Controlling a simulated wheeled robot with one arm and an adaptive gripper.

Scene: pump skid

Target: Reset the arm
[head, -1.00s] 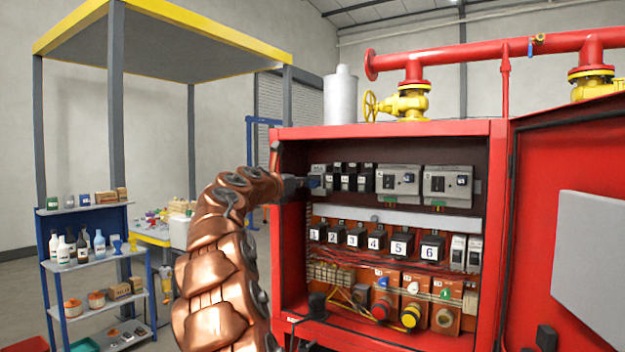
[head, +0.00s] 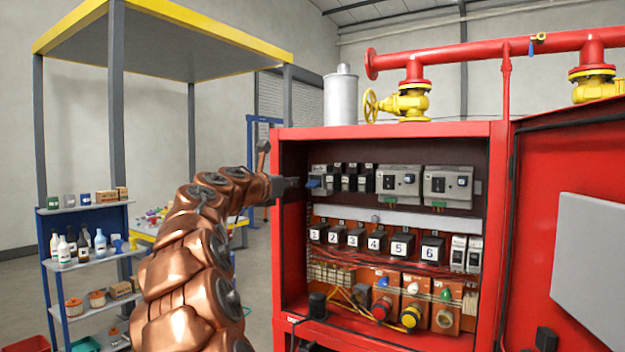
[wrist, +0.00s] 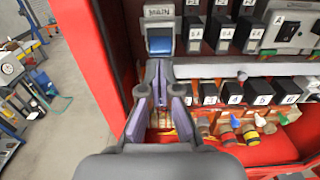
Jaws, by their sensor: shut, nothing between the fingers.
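My copper-coloured arm (head: 190,250) rises from the bottom of the head view and bends right toward the open red cabinet. My gripper (head: 297,182) is at the cabinet's left edge, near the upper row of breakers, seen from behind and small. In the wrist view my gripper (wrist: 160,68) has its fingers together, with nothing held. Just beyond the fingertips is a labelled device with a blue front (wrist: 160,43), also seen at the left end of the top row in the head view (head: 318,183). I cannot tell whether the fingertips touch it.
The red cabinet (head: 400,131) holds numbered breakers (head: 375,242) and coloured knobs (head: 411,316). Its door (head: 575,160) stands open at right. A shelf rack (head: 85,206) and a table (head: 145,235) stand at left. Red pipework (head: 460,55) runs above.

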